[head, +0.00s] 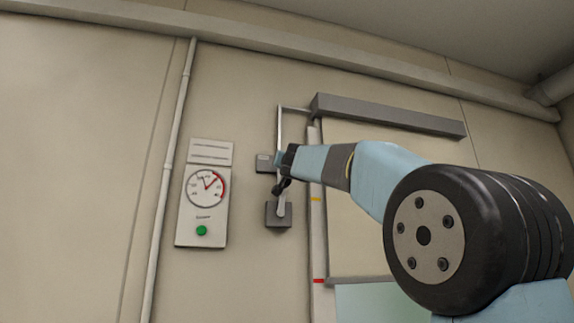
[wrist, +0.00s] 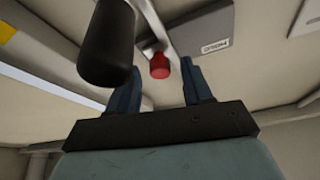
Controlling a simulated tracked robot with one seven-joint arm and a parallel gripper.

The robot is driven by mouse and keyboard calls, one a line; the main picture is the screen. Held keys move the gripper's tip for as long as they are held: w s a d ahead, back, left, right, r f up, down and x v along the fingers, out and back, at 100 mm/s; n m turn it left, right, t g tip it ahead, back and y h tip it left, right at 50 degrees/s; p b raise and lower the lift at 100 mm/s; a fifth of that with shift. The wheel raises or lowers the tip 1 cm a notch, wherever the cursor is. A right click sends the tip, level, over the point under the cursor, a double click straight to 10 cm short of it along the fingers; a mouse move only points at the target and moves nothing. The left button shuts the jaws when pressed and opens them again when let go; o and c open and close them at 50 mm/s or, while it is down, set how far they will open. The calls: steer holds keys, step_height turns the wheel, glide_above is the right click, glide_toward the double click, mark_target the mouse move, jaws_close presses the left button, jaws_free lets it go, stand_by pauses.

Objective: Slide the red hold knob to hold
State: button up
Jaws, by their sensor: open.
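The red hold knob (wrist: 159,66) is a small red cylinder in the wrist view, beside a thin pale metal bar. A grey plate (wrist: 200,32) with a small white label (wrist: 215,46) lies beyond it to the right. My gripper (wrist: 160,70) is open. Its two dark blue fingers stand to the left and right of the knob in the picture; I cannot tell whether they reach around it or touch it. In the head view my gripper (head: 281,172) is at the wall fixture with the upright pale rod (head: 280,130), and it hides the knob.
A thick black cylinder (wrist: 107,45) stands close to the left finger in the wrist view. Grey blocks (head: 265,163) and (head: 278,215) hold the rod. A gauge panel (head: 205,190) with a green button is to the left. A grey rail (head: 390,116) runs above my arm.

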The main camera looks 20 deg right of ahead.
steer(key=shift+w+r, duration=0.15)
steer(key=shift+w, duration=0.25)
steer(key=shift+c, duration=0.4)
jaws_close()
